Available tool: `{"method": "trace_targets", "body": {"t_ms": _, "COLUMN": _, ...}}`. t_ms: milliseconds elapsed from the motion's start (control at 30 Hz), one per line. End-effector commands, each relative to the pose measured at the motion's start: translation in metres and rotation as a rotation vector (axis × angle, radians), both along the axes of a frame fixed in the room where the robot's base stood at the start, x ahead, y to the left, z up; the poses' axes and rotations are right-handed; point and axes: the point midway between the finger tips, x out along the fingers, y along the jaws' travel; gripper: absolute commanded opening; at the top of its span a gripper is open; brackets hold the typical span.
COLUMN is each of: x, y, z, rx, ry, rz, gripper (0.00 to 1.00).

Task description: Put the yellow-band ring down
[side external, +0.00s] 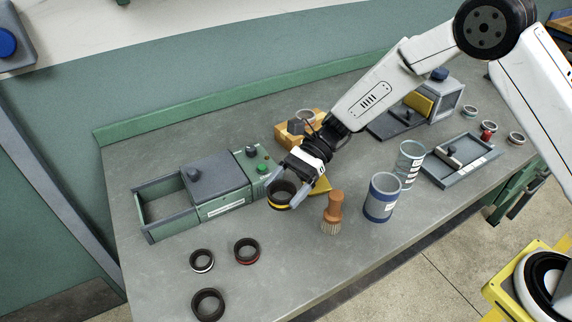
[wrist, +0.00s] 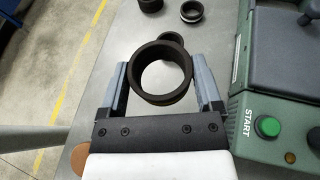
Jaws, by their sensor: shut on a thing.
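The yellow-band ring (side external: 281,203) is a dark ring with a yellow stripe round its lower part. My gripper (side external: 283,193) is shut on it, with one finger on each side.
A white-band ring (side external: 202,268), a red-band ring (side external: 247,259) and a plain dark ring (side external: 195,304) lie at the front left. The green grinder box (side external: 222,190) stands left of my gripper. A brush (side external: 334,207) and blue jar (side external: 382,204) stand right. Bare bench lies in front.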

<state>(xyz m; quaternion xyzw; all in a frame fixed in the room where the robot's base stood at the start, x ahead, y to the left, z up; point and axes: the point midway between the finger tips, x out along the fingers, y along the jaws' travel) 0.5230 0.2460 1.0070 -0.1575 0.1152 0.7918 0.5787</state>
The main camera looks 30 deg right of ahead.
Motion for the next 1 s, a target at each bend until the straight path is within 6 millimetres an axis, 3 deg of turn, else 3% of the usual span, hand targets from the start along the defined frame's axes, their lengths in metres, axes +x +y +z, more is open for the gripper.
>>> {"method": "trace_targets", "body": {"t_ms": 267, "x": 0.009, "y": -0.014, "z": 0.001, "rx": 0.003, "ry": -0.001, "rz": -0.052, "gripper": 0.12}}
{"method": "trace_targets", "body": {"t_ms": 467, "x": 0.031, "y": -0.051, "z": 0.001, "rx": 0.006, "ry": -0.004, "rz": -0.184, "gripper": 0.12}}
{"method": "trace_targets", "body": {"t_ms": 700, "x": 0.061, "y": -0.122, "z": 0.003, "rx": 0.008, "ry": -0.008, "rz": -0.420, "gripper": 0.12}}
{"method": "trace_targets", "body": {"t_ms": 1000, "x": 0.081, "y": -0.224, "z": 0.004, "rx": 0.005, "ry": -0.006, "rz": -0.731, "gripper": 0.12}}
